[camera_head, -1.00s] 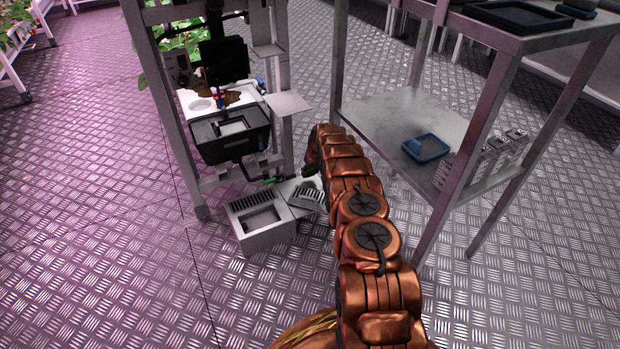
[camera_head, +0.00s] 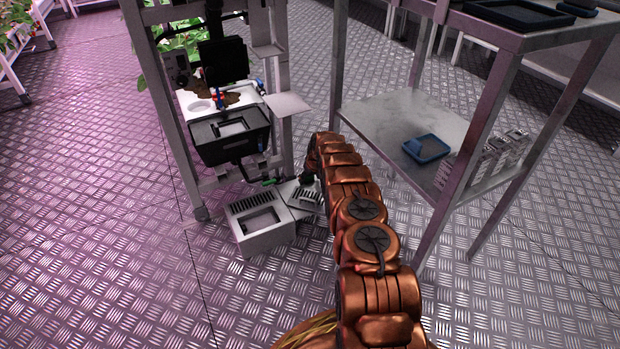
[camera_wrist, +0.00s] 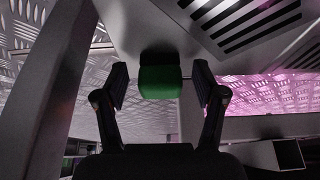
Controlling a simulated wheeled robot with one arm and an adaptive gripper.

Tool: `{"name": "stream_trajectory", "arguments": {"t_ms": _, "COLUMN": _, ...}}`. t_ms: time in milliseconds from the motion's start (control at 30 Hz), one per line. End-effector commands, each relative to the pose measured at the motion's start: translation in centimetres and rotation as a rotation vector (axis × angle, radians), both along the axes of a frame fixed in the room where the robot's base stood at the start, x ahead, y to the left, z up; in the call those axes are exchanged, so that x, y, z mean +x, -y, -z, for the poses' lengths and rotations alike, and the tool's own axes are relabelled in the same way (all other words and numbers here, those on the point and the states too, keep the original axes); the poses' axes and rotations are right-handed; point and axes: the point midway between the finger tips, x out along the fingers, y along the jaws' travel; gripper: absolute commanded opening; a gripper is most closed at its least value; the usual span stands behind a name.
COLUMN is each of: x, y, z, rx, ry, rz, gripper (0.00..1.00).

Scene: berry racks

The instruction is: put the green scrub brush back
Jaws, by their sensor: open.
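The green scrub brush (camera_wrist: 160,82) shows in the wrist view as a green block with a dark part above it. It sits between the two open fingers of my gripper (camera_wrist: 161,86), with a visible gap on each side. In the head view, a small green piece (camera_head: 270,183) shows low by the frame, just left of my arm's end; I cannot tell for certain that it is the same brush. My gripper is mostly hidden behind my own arm there. The brush's far end and bristles cannot be made out.
A pale box with a slotted top (camera_head: 262,232) stands on the floor beside the frame (camera_head: 172,130). A slanted slotted panel (camera_head: 303,197) adjoins it. A metal shelf rack (camera_head: 380,110) with a blue tray (camera_head: 427,158) stands right of my arm. The left floor is clear.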

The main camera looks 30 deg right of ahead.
Motion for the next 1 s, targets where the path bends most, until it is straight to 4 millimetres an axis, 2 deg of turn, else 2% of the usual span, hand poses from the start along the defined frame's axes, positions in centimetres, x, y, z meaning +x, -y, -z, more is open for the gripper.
{"name": "stream_trajectory", "arguments": {"t_ms": 167, "x": 0.0, "y": 0.0, "z": -0.1, "rx": 0.000, "ry": 0.000, "rz": 0.000, "gripper": 0.70}}
{"name": "stream_trajectory", "arguments": {"t_ms": 367, "x": -0.4, "y": 0.0, "z": -1.4, "rx": 0.001, "ry": -0.002, "rz": 0.000, "gripper": 0.70}}
{"name": "stream_trajectory", "arguments": {"t_ms": 1000, "x": -3.2, "y": -0.3, "z": -8.3, "rx": -0.001, "ry": -0.001, "rz": 0.000, "gripper": 0.70}}
